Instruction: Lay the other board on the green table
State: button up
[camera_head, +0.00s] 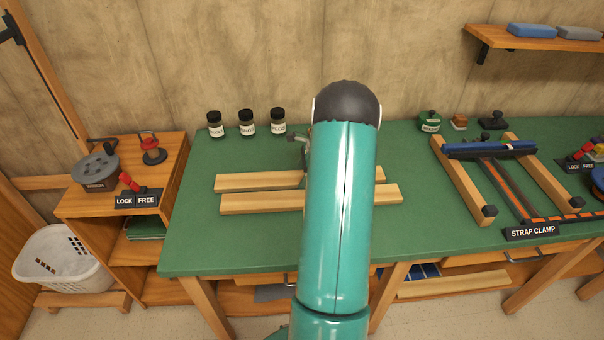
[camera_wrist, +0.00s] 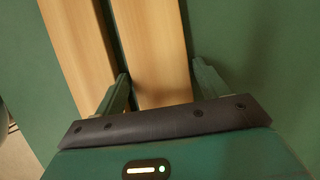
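Two pale wooden boards lie side by side, nearly parallel, over the green table (camera_head: 245,255): a back board (camera_head: 258,181) and a front board (camera_head: 250,202). My arm hides the middle of both and my gripper in the head view. In the wrist view my gripper (camera_wrist: 161,76) has one finger on each side of the right-hand board (camera_wrist: 150,40), close to its edges. I cannot tell if the fingers touch it, or if it is raised. The left-hand board (camera_wrist: 72,40) is outside the fingers.
Three dark jars (camera_head: 247,122) stand behind the boards. A strap clamp frame (camera_head: 490,175) takes up the right part of the table. A wooden side cabinet (camera_head: 95,205) with a lock/free lever stands left, beside a white basket (camera_head: 62,258). Bare table shows around the boards.

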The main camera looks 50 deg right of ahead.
jog(key=v, duration=1.2)
jog(key=w+a+r+n, duration=0.3)
jog(key=a+r, duration=0.2)
jog(key=a, duration=0.2)
jog(key=w+a+r+n, duration=0.3)
jog(key=a+r+n, duration=0.15)
jog(key=a, duration=0.25)
jog(key=s+a+r+n+h, duration=0.1)
jog(key=s+a+r+n, duration=0.2)
jog(key=a, duration=0.6)
jog(key=s+a+r+n+h, duration=0.1)
jog(key=a+r+n, duration=0.2)
jog(key=a+n, duration=0.35)
jog(key=s+a+r+n+h, duration=0.1)
jog(key=s+a+r+n, duration=0.1)
jog(key=a, duration=0.9)
jog(key=s+a+f+n+t, duration=0.1)
jog(key=s+a+n+t, duration=0.1)
jog(key=s+a+n, duration=0.6)
jog(key=shift+s+a+n, duration=0.3)
jog(key=shift+a+n, duration=0.1)
jog(key=shift+a, duration=0.35)
